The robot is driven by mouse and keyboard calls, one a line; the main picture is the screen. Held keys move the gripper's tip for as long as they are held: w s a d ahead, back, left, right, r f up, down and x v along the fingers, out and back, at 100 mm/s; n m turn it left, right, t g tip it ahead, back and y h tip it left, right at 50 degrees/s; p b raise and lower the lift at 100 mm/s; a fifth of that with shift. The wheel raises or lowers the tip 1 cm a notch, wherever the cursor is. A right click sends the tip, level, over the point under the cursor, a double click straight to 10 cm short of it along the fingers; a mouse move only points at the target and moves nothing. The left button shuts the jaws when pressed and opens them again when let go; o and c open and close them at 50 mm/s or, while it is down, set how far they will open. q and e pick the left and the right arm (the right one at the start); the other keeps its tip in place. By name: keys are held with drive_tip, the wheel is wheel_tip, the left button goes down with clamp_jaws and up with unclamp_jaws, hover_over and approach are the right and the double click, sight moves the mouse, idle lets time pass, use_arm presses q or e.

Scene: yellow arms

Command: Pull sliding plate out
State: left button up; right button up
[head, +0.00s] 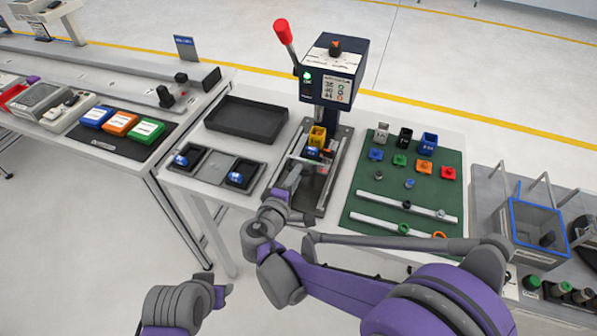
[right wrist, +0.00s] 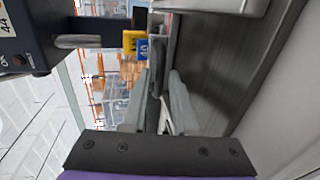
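The sliding plate (head: 307,178) lies in the metal base of the dark blue press, below its head. A yellow block (head: 317,136) and a blue block (head: 312,153) sit at its far part; both also show in the right wrist view, the yellow one (right wrist: 128,42) beside the blue one (right wrist: 142,48). My right gripper (head: 291,183) is at the near left of the plate. In the right wrist view its fingers (right wrist: 155,105) are apart, with a dark bar (right wrist: 157,68) running between them; contact is unclear.
The press (head: 335,72) has a raised red-knobbed lever (head: 283,35). A two-part tray with blue parts (head: 213,170) and an empty black tray (head: 246,121) stand left. A green mat (head: 388,178) with small parts and rails lies right. A blue-rimmed bin (head: 535,222) stands further right.

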drive_tip(key=shift+s+a+r, duration=0.1)
drive_tip(key=shift+s, duration=0.1)
drive_tip(key=shift+c, duration=0.2)
clamp_jaws()
idle(1.0)
